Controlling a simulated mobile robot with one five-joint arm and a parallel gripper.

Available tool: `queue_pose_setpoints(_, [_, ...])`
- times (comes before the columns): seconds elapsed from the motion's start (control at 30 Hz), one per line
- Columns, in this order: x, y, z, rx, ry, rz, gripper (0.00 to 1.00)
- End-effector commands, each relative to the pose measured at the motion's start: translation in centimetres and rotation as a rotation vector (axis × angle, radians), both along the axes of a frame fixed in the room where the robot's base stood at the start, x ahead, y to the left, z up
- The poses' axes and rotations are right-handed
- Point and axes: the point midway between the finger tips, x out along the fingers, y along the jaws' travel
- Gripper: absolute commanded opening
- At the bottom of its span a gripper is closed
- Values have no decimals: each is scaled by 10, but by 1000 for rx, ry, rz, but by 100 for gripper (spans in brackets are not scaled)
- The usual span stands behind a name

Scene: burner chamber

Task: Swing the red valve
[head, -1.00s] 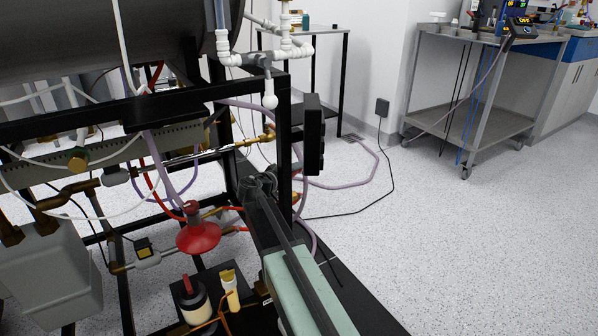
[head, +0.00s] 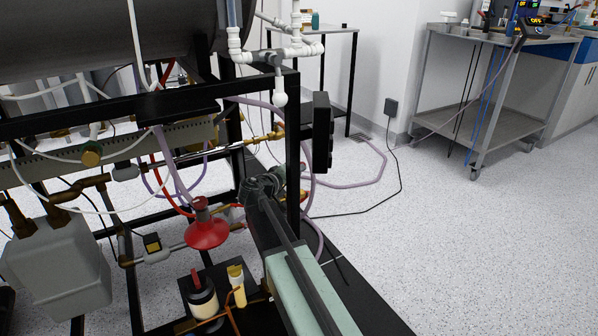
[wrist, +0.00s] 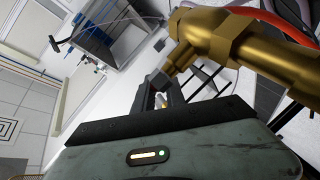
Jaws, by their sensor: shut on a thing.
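A red, cone-shaped part (head: 207,232) hangs on the burner rig in the head view, left of my gripper; I cannot tell whether it is the red valve. A small orange-red part (head: 302,196) shows just right of the black post. My gripper (head: 260,186) is beside that post, its jaws shut. In the wrist view the fingers (wrist: 159,97) close around a small pale piece, right by the end of a thick brass pipe fitting (wrist: 235,45). What they hold is mostly hidden, and no red handle shows clearly between them.
The black frame post (head: 293,150) and a black box (head: 321,132) stand close to my gripper. A grey metal cart (head: 490,125) is at the back right.

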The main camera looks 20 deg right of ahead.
Motion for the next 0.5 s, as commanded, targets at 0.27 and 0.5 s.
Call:
queue_pose_setpoints(0.27, [9,-9,3,-9,-5,4,0])
queue_pose_setpoints(0.5, [8,-8,3,-9,-5,5,37])
